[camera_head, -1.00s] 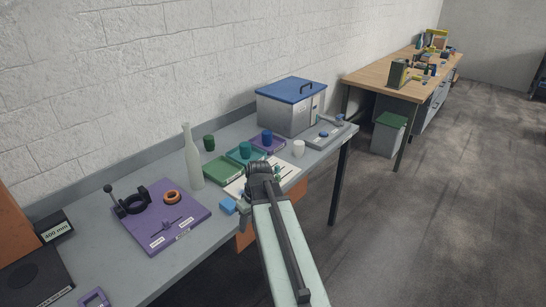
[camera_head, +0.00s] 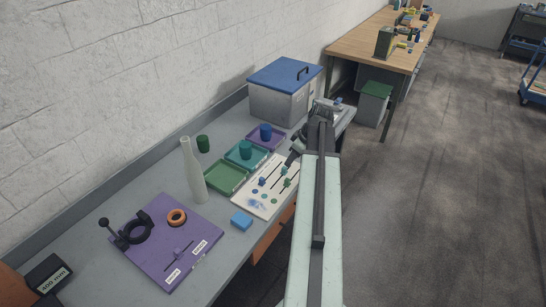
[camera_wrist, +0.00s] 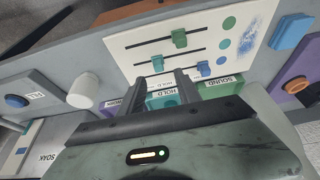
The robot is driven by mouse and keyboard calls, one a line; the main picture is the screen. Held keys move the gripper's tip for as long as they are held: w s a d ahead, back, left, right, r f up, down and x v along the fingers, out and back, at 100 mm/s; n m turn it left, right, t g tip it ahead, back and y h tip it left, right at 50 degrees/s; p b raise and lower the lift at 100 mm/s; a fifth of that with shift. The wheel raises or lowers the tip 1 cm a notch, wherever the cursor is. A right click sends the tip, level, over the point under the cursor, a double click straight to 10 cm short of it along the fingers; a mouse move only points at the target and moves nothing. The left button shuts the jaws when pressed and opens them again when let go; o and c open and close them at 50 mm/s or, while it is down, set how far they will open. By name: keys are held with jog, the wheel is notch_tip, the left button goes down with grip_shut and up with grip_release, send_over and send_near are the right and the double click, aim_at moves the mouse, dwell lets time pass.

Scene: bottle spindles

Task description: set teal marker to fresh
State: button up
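A white board (camera_head: 250,201) with three slotted sliders lies near the table's front edge. The teal marker (camera_head: 284,171) is the middle slider, at the slot part far from the coloured dots; it also shows in the wrist view (camera_wrist: 157,62). The green slider (camera_wrist: 179,38) and the blue slider (camera_wrist: 204,68) sit nearer the dots. In the wrist view my gripper (camera_wrist: 160,78) has its fingers apart and nothing between them, with the teal marker just past the fingertips. No "fresh" label is readable.
Green (camera_head: 225,178), teal (camera_head: 232,159) and purple (camera_head: 277,135) trays lie behind the board. A pale bottle (camera_head: 194,175) stands left of them. A white cup (camera_wrist: 82,90) and a light blue block (camera_head: 242,220) flank the board. A lidded metal box (camera_head: 280,103) stands at the back.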

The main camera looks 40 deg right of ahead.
aim_at(285, 168)
jog(key=b+x, duration=0.6)
jog(key=x, duration=0.1)
jog(key=shift+w+d+b, duration=0.15)
jog(key=shift+d+b, duration=0.05)
jog(key=shift+b, duration=0.2)
jog(key=shift+w+a+f+b, duration=0.1)
jog(key=shift+w+f+b, duration=0.15)
jog(key=shift+f+b, duration=0.15)
jog(key=shift+r, duration=0.1)
grip_shut()
dwell(0.7)
